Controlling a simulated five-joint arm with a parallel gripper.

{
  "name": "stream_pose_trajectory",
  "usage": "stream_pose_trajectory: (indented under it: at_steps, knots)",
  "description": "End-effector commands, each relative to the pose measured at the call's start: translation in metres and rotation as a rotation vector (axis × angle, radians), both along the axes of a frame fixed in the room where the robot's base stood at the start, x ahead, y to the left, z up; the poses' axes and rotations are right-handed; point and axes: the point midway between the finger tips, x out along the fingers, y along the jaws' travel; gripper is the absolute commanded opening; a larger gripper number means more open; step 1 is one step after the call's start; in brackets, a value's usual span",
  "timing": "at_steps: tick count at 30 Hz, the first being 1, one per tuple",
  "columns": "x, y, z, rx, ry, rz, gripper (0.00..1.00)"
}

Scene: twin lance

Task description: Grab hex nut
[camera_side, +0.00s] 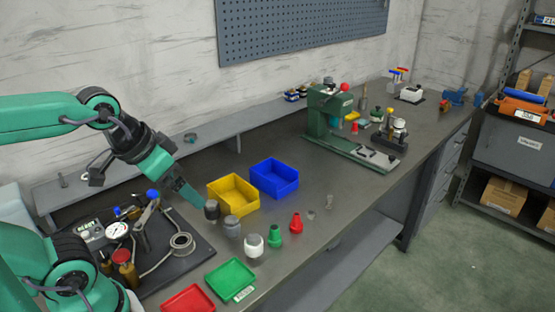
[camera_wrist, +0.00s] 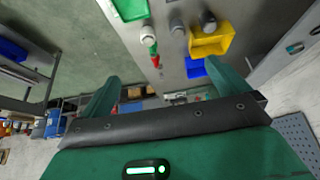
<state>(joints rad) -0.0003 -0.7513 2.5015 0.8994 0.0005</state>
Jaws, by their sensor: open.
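No hex nut can be made out with certainty. Two small grey metal pieces lie on the bench right of the red cone-shaped piece (camera_side: 296,222) in the side view: one piece (camera_side: 328,202) farther back, another (camera_side: 311,214) nearer. They are too small to identify. My gripper (camera_side: 194,195) is left of them, above the bench near the dark-topped jar (camera_side: 211,210) and the yellow bin (camera_side: 240,206). In the wrist view my gripper (camera_wrist: 166,84) has its two green fingers wide apart, with nothing visibly held.
A grey jar (camera_side: 232,227), white-topped jar (camera_side: 254,246) and green bottle-shaped piece (camera_side: 275,236) stand in front of the bins. A blue bin (camera_side: 274,188) is behind; green (camera_side: 231,291) and red (camera_side: 188,300) trays lie in front. Bench around the small pieces is clear.

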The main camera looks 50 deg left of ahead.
Motion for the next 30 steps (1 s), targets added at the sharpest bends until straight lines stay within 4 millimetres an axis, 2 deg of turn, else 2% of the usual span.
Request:
stream_pose_trajectory:
  at_steps: [11, 14, 19, 30]
  knots:
    - [0.0003, -0.0001, 0.0003, 0.0, 0.0, 0.0, 1.0]
    - [0.0003, -0.0001, 0.0003, 0.0, 0.0, 0.0, 0.84]
    - [0.0003, -0.0001, 0.0003, 0.0, 0.0, 0.0, 0.51]
    - [0.0018, -0.0001, 0.0012, 0.002, 0.002, -0.004, 0.5]
